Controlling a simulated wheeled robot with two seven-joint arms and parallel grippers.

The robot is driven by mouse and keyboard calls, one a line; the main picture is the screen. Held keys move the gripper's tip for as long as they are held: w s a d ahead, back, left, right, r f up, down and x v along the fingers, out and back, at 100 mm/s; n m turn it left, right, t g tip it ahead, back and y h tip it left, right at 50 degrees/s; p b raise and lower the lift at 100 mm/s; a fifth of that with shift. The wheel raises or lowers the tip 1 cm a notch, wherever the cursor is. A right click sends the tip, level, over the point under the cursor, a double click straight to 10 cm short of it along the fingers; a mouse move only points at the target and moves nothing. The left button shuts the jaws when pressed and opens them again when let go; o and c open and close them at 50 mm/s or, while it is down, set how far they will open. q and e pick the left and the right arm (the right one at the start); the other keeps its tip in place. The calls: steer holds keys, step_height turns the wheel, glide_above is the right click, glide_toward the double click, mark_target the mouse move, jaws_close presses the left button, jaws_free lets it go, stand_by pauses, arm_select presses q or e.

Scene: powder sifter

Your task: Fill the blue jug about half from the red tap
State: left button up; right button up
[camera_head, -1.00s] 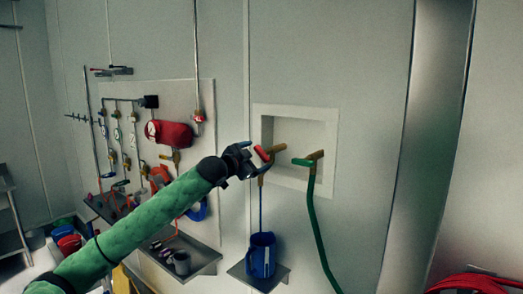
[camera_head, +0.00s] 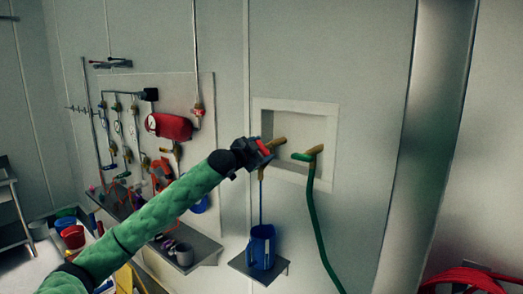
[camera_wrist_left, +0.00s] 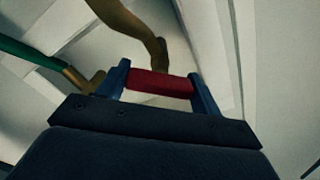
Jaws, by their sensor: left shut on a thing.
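The blue jug (camera_head: 262,252) stands upright on a small grey shelf (camera_head: 241,263) below the wall recess. The red tap has a brass body (camera_head: 279,143) and a red handle (camera_head: 265,147). My left gripper (camera_head: 259,149) is shut on the red handle, which shows between its two fingers in the left wrist view (camera_wrist_left: 160,84). A thin blue line (camera_head: 261,205) runs straight down from below the tap to the jug. The level inside the jug cannot be seen. My right gripper is not in view.
A second tap with a green handle (camera_head: 302,157) and a green hose (camera_head: 314,215) is just to the right. A panel of gauges and pipes (camera_head: 190,95) and a long shelf (camera_head: 205,249) with small items are on the left. A red coiled hose (camera_head: 470,280) lies lower right.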

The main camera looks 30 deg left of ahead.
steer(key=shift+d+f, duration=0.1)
arm_select(q)
steer(key=shift+f+n+b, duration=0.15)
steer(key=shift+n+b, duration=0.7)
steer(key=shift+n, duration=0.25)
steer(key=n+b, duration=0.2)
steer(key=n, duration=0.2)
steer(key=shift+n, duration=0.4)
steer(key=shift+n+b, duration=0.4)
steer(key=shift+n, duration=0.2)
steer(key=o, duration=1)
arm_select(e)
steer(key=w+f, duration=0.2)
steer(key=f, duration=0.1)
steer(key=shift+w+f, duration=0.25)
